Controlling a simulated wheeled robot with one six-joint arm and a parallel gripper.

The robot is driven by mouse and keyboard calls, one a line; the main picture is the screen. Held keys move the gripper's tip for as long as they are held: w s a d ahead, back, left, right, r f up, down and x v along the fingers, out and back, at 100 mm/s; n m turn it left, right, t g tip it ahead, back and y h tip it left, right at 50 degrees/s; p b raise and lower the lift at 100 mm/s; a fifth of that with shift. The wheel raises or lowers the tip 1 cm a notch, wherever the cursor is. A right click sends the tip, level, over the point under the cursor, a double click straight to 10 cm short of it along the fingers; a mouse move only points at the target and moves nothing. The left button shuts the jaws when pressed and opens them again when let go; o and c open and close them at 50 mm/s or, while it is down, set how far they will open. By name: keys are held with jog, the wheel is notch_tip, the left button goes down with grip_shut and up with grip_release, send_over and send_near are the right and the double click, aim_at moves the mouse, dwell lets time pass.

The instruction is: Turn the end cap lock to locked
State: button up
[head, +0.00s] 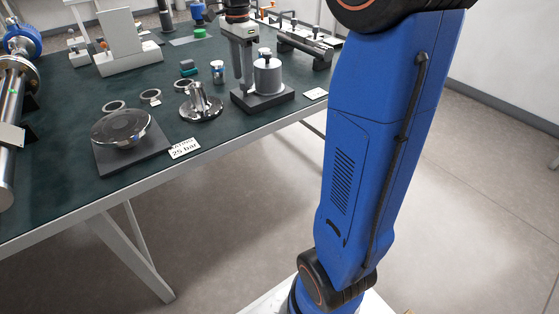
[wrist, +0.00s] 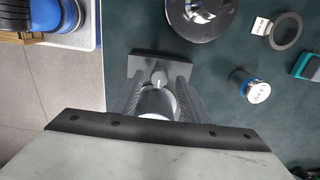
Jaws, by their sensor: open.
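A grey metal cylinder with a small round top (head: 267,76) stands upright on a dark rectangular base (head: 262,101) near the table's front edge. It also shows in the wrist view (wrist: 158,104), partly hidden by my gripper. I cannot tell for certain whether this is the end cap lock, and no locked mark is readable. My gripper (head: 243,88) points down just left of the cylinder in the head view. In the wrist view its open fingers (wrist: 159,87) lie on either side of the cylinder. Contact cannot be told.
Left of the base are a flanged metal part (head: 201,106), a small blue-banded cylinder (head: 217,72), loose rings (head: 150,96) and a round plate on a dark block (head: 121,127). A 25 bar card (head: 184,148) lies at the front edge. A rail fixture (head: 306,47) stands behind right.

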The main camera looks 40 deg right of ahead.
notch_tip(320, 180, up, 16)
jog(key=s+a+f+n+t, duration=0.2)
jog(key=s+f+n, duration=0.6)
jog(key=s+f, duration=0.4)
jog(key=s+a+f+n+t, duration=0.2)
jog(key=s+a+f+n, duration=0.3)
jog(key=s+f+n, duration=0.4)
jog(key=shift+s+a+f+t, duration=0.25)
jog(key=shift+s+f, duration=1.75)
jog(key=shift+s, duration=2.2)
jog(key=shift+d, duration=0.1)
jog(key=shift+s+f+n, duration=0.3)
jog(key=shift+f, duration=0.2)
